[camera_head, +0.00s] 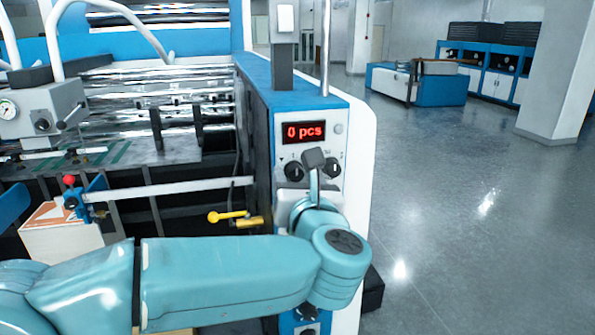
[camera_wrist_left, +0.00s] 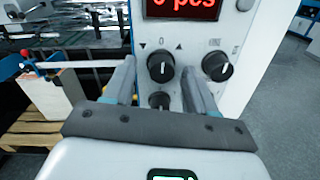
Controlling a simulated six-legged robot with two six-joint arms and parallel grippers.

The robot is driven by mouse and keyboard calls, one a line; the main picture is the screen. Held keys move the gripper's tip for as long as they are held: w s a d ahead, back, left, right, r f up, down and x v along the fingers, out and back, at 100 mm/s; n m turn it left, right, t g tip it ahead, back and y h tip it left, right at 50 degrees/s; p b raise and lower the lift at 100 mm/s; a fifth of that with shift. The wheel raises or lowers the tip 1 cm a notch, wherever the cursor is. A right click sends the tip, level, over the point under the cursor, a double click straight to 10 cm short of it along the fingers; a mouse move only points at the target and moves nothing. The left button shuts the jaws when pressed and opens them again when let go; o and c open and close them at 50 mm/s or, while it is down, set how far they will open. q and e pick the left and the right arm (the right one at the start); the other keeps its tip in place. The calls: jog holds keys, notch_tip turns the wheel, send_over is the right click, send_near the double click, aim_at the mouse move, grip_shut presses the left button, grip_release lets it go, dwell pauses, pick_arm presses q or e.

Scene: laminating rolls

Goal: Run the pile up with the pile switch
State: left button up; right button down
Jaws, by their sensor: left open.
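The pile switch appears to be the black rotary knob (camera_wrist_left: 160,67) marked with a down arrow, 0 and an up arrow; in the head view this left knob (camera_head: 293,171) sits below the red "0 pcs" display (camera_head: 304,132). Its white pointer line is roughly upright in the wrist view. My left gripper (camera_head: 314,158) is open before the panel. Its two fingers straddle the knob's left and right sides in the wrist view, with no clear contact. A white stack (camera_wrist_left: 47,94), seemingly the pile, stands on a wooden pallet (camera_wrist_left: 22,128). My right gripper is not in view.
A second black knob (camera_wrist_left: 220,66) sits right of the right finger, and a smaller one (camera_wrist_left: 159,100) lies below. A yellow handle (camera_head: 228,216) juts out left of the panel. Open floor (camera_head: 470,210) lies to the right.

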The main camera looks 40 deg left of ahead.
pick_arm(q)
jog(key=shift+w, duration=0.15)
jog(key=shift+a, duration=0.1)
jog(key=shift+c, duration=1)
grip_shut()
